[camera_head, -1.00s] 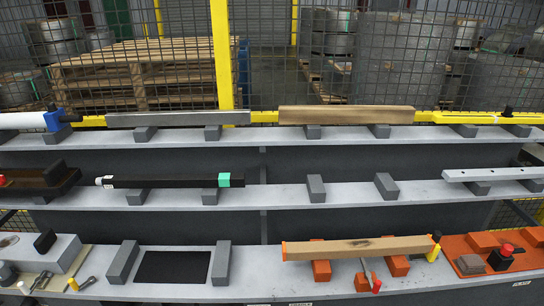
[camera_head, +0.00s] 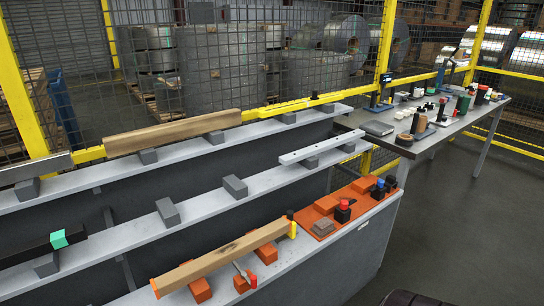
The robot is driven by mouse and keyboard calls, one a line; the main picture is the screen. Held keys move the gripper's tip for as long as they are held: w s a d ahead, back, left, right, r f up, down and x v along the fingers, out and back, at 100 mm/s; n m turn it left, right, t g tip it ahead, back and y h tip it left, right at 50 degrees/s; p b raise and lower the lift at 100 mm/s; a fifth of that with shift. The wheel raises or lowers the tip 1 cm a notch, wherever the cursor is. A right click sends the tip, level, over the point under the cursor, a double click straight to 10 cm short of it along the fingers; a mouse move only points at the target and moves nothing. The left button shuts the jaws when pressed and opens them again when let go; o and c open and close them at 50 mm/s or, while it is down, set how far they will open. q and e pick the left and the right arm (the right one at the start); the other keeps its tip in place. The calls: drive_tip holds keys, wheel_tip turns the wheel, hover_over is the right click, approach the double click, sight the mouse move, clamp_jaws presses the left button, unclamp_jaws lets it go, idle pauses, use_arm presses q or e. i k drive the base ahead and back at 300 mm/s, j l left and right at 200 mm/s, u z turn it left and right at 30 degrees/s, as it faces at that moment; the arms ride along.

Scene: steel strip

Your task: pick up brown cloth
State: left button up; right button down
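A small folded grey-brown cloth (camera_head: 323,228) lies on the orange mat (camera_head: 350,211) at the right end of the lowest shelf. It is small in view, but it looks like the brown cloth. A red-and-black object (camera_head: 343,211) stands just behind it to the right. Neither of my grippers shows in the head view.
A long wooden bar (camera_head: 222,259) rests on orange blocks left of the mat. Grey shelves (camera_head: 215,205) carry bars and grey blocks. A table (camera_head: 445,130) crowded with tools and bottles stands at the right rear. Bare floor (camera_head: 460,220) lies right of the shelves.

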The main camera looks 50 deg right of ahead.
sight(325, 226)
drive_tip(key=z, duration=2)
